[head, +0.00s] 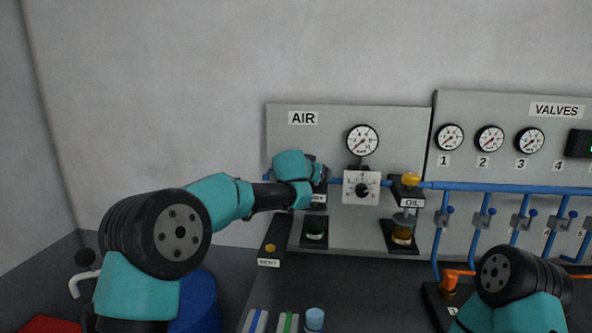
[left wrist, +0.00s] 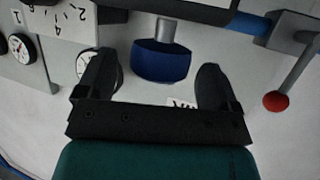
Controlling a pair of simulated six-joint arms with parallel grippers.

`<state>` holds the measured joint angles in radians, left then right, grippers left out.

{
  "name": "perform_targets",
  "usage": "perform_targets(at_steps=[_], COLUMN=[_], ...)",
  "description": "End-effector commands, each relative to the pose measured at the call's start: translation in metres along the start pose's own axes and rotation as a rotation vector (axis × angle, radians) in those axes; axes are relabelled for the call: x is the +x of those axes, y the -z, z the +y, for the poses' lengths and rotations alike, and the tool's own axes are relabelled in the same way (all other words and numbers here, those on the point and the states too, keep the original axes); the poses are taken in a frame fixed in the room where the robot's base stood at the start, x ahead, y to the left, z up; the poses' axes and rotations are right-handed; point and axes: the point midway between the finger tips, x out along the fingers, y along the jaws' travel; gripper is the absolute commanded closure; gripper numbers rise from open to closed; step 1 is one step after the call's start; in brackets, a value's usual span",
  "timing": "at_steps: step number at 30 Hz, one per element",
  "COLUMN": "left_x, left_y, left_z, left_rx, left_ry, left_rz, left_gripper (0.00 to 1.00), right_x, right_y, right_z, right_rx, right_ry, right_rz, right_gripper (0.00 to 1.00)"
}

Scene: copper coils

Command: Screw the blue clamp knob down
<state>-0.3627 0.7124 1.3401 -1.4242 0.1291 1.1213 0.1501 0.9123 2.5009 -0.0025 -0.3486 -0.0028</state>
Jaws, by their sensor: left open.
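The blue clamp knob (left wrist: 162,62) shows in the left wrist view, on a short metal stem (left wrist: 166,30) under a dark block. My left gripper (left wrist: 157,70) is open, with one dark finger on each side of the knob. Gaps show between the knob and both fingers, so they look apart from it. In the head view my left gripper (head: 319,174) is at the left part of the AIR panel (head: 400,122), and the knob is hidden behind it. My right gripper is not in view.
A dial box (head: 361,187) and a gauge (head: 362,140) sit right of my left gripper. A red-ended lever (left wrist: 276,101) stands right of the knob in the wrist view.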

Motion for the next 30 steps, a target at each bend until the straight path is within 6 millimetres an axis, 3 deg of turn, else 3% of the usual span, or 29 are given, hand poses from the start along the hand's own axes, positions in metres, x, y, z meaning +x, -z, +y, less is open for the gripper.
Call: perform_targets(at_steps=[11, 30], left_x=[-0.041, -0.141], left_y=[-0.001, 0.0], left_z=[-0.001, 0.0], left_rx=[0.001, -0.001], left_ry=[0.0, -0.001], left_rz=[-0.001, 0.0], left_gripper=[0.14, 0.14], right_x=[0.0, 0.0], right_y=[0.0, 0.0], right_z=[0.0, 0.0], right_rx=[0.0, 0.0], right_ry=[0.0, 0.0], right_rz=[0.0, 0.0], right_gripper=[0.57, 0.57])
